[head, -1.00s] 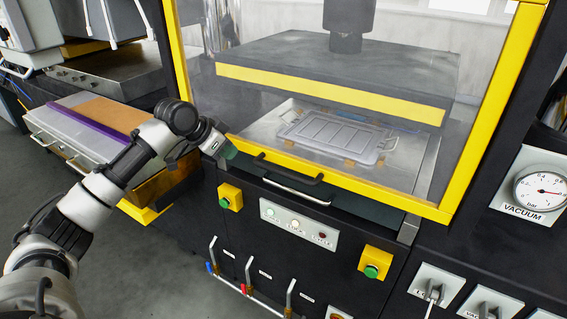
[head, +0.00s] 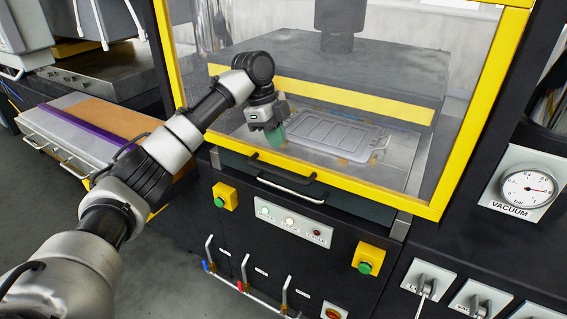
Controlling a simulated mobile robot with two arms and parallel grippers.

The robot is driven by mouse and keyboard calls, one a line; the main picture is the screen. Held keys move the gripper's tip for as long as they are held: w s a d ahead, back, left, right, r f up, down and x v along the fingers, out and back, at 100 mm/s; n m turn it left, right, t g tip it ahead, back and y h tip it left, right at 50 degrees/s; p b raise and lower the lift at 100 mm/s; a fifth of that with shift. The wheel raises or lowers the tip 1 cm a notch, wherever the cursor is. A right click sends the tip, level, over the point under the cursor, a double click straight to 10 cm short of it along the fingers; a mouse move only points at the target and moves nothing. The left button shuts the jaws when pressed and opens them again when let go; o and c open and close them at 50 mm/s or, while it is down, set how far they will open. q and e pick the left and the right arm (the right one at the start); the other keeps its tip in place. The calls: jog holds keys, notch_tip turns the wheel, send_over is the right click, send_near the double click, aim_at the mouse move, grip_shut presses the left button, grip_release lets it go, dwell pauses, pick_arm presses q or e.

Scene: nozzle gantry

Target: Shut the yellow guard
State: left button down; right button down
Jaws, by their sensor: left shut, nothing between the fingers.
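The yellow guard (head: 345,187) is a yellow frame around a clear pane on the front of the press. Its bottom bar is low, just above the dark front ledge, with a black handle (head: 282,168) on it. I cannot tell whether it is fully down. My left gripper (head: 275,136), with green fingertips, is shut and empty. It is in front of the pane, just above the handle and apart from it as far as I can see. My right gripper is not in view.
Behind the pane, a grey tray (head: 338,135) lies on the press bed under a dark platen with a yellow edge (head: 325,92). A silver handle (head: 290,190), yellow button boxes (head: 367,258) and several valve levers are below the guard. A vacuum gauge (head: 528,189) is on the right.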

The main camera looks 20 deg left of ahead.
aim_at(287, 176)
pick_arm(q)
jog(key=x, duration=0.2)
jog(key=p+x, duration=0.1)
jog(key=x, duration=0.2)
jog(key=p+x, duration=0.1)
jog(key=x, duration=0.1)
jog(key=shift+w+a+f, duration=0.2)
jog(key=shift+w+f, duration=0.05)
jog(key=shift+f, duration=0.1)
jog(key=shift+w+f, duration=0.1)
jog(key=shift+f, duration=0.55)
